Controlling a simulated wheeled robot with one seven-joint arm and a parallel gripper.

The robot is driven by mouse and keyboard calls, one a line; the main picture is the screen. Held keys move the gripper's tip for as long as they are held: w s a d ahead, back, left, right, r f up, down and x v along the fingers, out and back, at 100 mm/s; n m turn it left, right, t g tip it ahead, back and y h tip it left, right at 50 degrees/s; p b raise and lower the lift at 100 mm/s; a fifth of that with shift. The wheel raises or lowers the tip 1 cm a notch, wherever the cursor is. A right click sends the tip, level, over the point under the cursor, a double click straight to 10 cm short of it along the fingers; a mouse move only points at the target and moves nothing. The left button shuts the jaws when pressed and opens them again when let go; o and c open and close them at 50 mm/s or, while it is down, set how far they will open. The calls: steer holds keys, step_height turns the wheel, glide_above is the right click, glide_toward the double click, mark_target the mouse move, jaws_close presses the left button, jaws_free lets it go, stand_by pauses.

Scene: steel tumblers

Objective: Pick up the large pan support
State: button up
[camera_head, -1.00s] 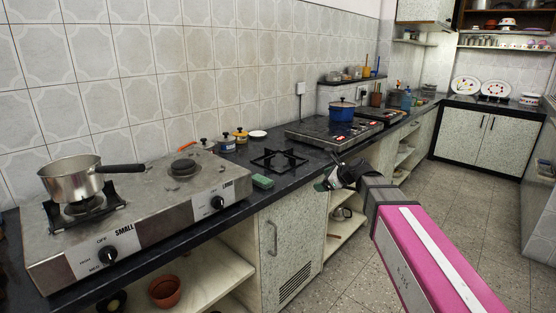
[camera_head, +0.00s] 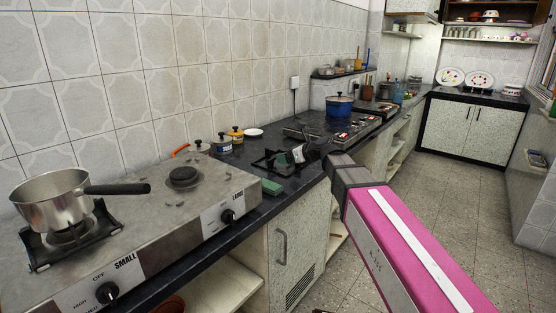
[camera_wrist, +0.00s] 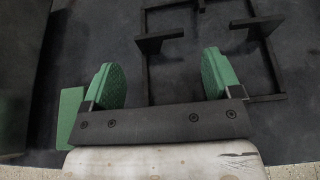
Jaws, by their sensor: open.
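The large pan support (camera_head: 268,162) is a black metal frame with inward prongs, lying on the dark counter to the right of the stove. In the wrist view the pan support (camera_wrist: 148,60) spans the upper middle and right. My gripper (camera_head: 290,156) is over the counter at the right side of the support and partly hides it. In the wrist view its two green fingertip pads (camera_wrist: 163,80) are wide apart, with nothing held between them. The pads overlap the near part of the frame in that view; I cannot tell the height gap.
A green sponge (camera_head: 272,187) lies by the counter edge, close to the support. The steel stove (camera_head: 150,215) holds a saucepan (camera_head: 55,198) on its small burner; the large burner (camera_head: 183,177) is bare. Several jars (camera_head: 224,144) and a blue pot (camera_head: 339,107) stand farther back.

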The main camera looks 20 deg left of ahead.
mark_target(274, 158)
steer(key=x, duration=0.4)
steer(key=shift+w+a+f, duration=0.15)
steer(key=shift+a, duration=0.1)
steer(key=shift+s+f+x, duration=0.1)
steer(key=shift+f+x, duration=0.05)
steer(key=shift+x, duration=1.35)
steer(key=shift+s+f+x, duration=0.15)
steer(key=shift+x, duration=1.35)
steer(key=shift+d, duration=0.1)
steer(key=c, duration=0.8)
